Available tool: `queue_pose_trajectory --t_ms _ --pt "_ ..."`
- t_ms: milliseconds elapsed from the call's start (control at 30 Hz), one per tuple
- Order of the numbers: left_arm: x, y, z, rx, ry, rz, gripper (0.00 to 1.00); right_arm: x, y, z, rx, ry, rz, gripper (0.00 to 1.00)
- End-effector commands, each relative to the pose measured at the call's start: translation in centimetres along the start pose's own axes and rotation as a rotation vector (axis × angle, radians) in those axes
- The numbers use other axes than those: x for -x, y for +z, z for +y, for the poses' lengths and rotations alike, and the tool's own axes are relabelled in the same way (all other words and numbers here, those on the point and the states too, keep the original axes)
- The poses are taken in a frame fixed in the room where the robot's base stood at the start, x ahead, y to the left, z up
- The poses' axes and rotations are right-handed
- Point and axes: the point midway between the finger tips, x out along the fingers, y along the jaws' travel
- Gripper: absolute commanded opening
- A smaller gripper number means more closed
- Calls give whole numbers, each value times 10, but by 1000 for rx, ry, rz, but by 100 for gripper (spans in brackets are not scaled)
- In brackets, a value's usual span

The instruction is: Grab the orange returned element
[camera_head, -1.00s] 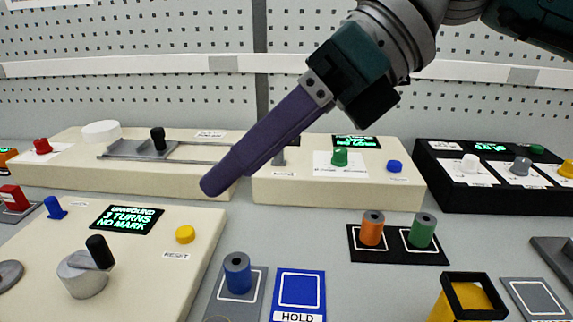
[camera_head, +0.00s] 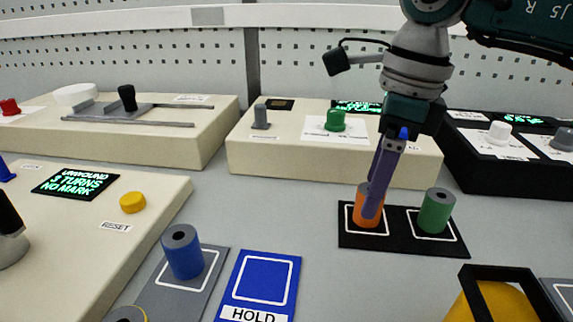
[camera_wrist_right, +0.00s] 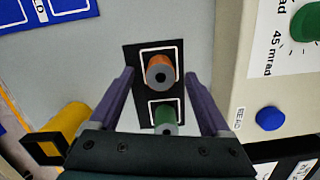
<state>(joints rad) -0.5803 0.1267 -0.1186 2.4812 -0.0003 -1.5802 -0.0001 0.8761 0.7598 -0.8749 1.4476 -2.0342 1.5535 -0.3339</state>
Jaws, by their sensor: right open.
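The orange element (camera_head: 366,213) is an upright cylinder with a dark top hole. It stands in the left white outline of a black mat (camera_head: 400,248). The green element (camera_head: 436,211) stands in the right outline. My right gripper (camera_head: 376,205) is in front of the orange element and hides part of it in the head view. In the right wrist view, my right gripper (camera_wrist_right: 158,90) is open, its purple fingers to either side of the mat. The orange element (camera_wrist_right: 160,70) lies between and a little beyond the fingertips, and the green element (camera_wrist_right: 164,117) is nearer the palm. My left gripper is not in view.
A blue element (camera_head: 183,254) stands on a grey mat left of the blue HOLD pad (camera_head: 262,283). A yellow bin (camera_head: 498,298) with a black rim is at the front right. Cream consoles (camera_head: 260,165) stand behind. Bare grey table surrounds the black mat.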

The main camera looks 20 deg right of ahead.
Motion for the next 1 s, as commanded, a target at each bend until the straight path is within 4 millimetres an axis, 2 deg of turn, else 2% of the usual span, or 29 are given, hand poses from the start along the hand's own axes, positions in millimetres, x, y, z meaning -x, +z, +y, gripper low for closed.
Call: queue_pose_trajectory --t_ms 33,133,400,1000 --pt "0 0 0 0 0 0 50 -9 0 1 -2 3 3 82" --pt "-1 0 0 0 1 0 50 -20 0 1 0 2 1 82" --pt "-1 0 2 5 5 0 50 -23 0 0 0 0 0 82" --pt "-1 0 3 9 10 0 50 -23 0 0 0 0 -1 15"
